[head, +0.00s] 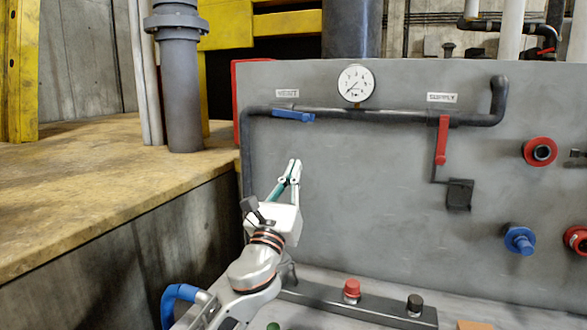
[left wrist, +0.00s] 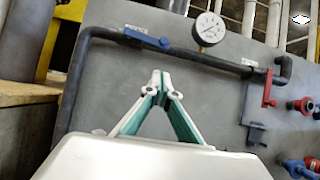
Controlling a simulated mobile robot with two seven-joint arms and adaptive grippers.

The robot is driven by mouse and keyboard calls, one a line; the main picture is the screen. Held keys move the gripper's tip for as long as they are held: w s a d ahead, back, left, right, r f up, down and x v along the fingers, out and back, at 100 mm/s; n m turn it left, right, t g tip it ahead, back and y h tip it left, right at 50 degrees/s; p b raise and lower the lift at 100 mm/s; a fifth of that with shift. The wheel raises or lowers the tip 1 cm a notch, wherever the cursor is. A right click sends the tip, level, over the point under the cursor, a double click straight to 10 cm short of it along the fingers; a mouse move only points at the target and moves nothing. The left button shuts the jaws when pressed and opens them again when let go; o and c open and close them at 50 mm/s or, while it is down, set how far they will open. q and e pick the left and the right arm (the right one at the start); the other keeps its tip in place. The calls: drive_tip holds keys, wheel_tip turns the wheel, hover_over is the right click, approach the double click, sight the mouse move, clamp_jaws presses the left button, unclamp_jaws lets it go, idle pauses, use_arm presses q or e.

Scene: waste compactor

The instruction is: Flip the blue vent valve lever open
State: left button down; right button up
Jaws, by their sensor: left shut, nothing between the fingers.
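The blue vent valve lever (head: 293,116) lies along the dark pipe under the VENT label (head: 287,93), at the upper left of the grey panel. It also shows in the left wrist view (left wrist: 146,41), above the fingertips. My left gripper (head: 293,163) is shut and empty, its fingertips pointing up below the lever and apart from it. Its shut fingers also show in the left wrist view (left wrist: 160,77). My right gripper is not in view.
A red lever (head: 442,140) hangs down under the SUPPLY label. A gauge (head: 356,83) sits above the pipe. Red and blue fittings (head: 519,239) stick out at the right. A strip with buttons (head: 352,290) lies below. A yellow-topped ledge (head: 100,185) stands at the left.

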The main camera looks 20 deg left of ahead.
sight(305, 120)
use_arm(q)
drive_tip(key=s+r+p+x, duration=0.1)
drive_tip(key=r+x, duration=0.1)
drive_tip(key=x, duration=0.8)
drive_tip(key=shift+p, duration=0.3)
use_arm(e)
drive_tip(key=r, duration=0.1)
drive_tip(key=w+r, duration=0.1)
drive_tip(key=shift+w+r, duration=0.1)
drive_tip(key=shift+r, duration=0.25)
use_arm(q)
drive_tip(key=shift+s+a+r, duration=0.1)
drive_tip(key=shift+s+r, duration=0.05)
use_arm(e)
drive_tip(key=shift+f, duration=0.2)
use_arm(q)
drive_tip(key=r+n, duration=0.1)
drive_tip(key=r+n+y+p, duration=0.1)
drive_tip(key=shift+d+r+n+y, duration=0.1)
drive_tip(key=shift+d+n+y, duration=0.2)
drive_tip(key=shift+n, duration=0.1)
drive_tip(key=shift+a+y, duration=0.15)
drive_tip(key=shift+y, duration=0.15)
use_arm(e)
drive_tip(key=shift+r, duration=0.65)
